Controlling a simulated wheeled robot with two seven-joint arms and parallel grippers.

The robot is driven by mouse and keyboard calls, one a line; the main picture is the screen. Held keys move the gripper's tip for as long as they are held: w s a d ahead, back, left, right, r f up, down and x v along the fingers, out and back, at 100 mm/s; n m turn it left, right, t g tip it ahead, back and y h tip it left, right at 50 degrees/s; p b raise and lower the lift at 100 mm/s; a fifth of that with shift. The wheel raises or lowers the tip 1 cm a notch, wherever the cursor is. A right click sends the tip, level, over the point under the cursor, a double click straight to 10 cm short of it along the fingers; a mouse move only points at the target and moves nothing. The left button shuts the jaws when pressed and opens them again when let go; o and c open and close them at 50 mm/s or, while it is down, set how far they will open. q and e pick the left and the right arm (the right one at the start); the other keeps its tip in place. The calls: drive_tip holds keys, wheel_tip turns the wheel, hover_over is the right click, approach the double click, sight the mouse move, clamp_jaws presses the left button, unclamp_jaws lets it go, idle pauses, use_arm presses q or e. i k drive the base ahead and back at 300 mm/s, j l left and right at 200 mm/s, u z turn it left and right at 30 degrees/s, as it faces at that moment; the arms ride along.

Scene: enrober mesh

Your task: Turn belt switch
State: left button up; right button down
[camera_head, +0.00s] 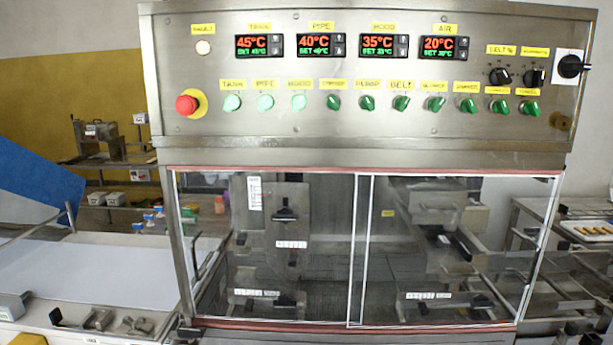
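The belt switch (401,103) is a green rotary knob under a yellow label reading BELT, in the lower row of the steel control panel (350,145). It looks tilted, much like the green knobs beside it; its exact setting is too small to tell. The pump switch (367,103) is to its left and the blower switch (434,104) to its right. Neither of my grippers shows in the head view. Nothing covers the belt switch.
A red emergency button (187,105) is at the panel's left. Black knobs (500,76) and a black main switch (570,66) are at its right. Clear sliding doors (350,250) close the space below. A white belt (95,272) lies left; a tray (588,231) stands right.

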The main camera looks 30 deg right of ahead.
sight(401, 103)
drive_tip(key=z, duration=1.4)
